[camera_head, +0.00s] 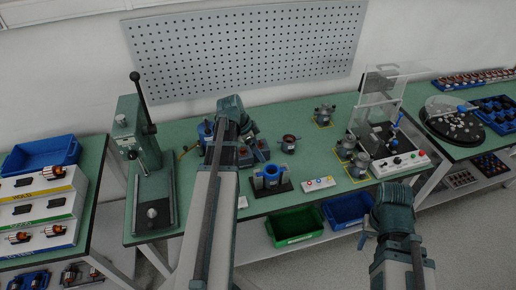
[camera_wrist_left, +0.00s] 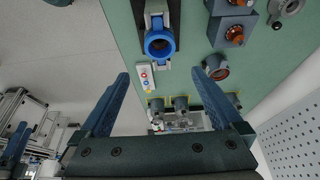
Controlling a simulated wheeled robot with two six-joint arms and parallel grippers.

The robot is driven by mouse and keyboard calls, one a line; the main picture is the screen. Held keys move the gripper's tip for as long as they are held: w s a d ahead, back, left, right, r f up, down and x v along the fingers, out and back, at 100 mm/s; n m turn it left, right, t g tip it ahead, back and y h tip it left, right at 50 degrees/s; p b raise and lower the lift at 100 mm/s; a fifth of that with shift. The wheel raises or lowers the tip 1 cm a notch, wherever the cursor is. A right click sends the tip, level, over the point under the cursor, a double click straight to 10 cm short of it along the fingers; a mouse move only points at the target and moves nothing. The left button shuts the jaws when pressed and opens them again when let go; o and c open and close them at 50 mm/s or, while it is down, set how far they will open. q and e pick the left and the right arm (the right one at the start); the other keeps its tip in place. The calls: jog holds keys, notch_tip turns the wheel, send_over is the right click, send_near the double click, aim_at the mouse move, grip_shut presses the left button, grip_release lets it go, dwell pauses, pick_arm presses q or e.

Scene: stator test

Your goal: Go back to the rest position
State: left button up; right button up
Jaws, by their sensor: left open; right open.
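My left arm reaches over the green workbench (camera_head: 310,187). In the head view its wrist hides most of the left gripper. In the left wrist view my left gripper (camera_wrist_left: 166,88) has its two blue fingers spread wide with nothing between them. A blue ring fixture (camera_wrist_left: 158,43) and a small button panel (camera_wrist_left: 147,78) show past the fingers. My right gripper (camera_head: 365,238) is at the lower right, in front of the bench edge. It is open and I see nothing in it. Its fingers are small and partly hidden by the wrist.
A green lever press (camera_head: 138,140) stands left. The blue ring fixture (camera_head: 271,177) and button panel (camera_head: 318,184) are mid-bench. A test station with clear cover (camera_head: 378,95) stands right. Green (camera_head: 294,226) and blue (camera_head: 347,208) bins sit below the bench front. A pegboard (camera_head: 250,50) hangs behind.

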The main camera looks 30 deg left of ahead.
dwell(0.4)
pick_arm(q)
jog(key=s+d+f+n+g+y+b, duration=0.1)
jog(key=s+d, duration=0.3)
jog(key=d, duration=0.7)
jog(key=s+d+f+n+g+y+b, duration=0.1)
jog(key=s+d+f+n+b, duration=0.1)
jog(key=d, duration=1)
jog(key=s+d+f+n+g+y+b, duration=0.1)
jog(key=s+d+f+y, duration=0.1)
jog(key=s+d, duration=0.4)
jog(key=d+f, duration=0.1)
jog(key=d, duration=0.4)
jog(key=shift+d+g, duration=0.15)
jog(key=shift+g, duration=0.15)
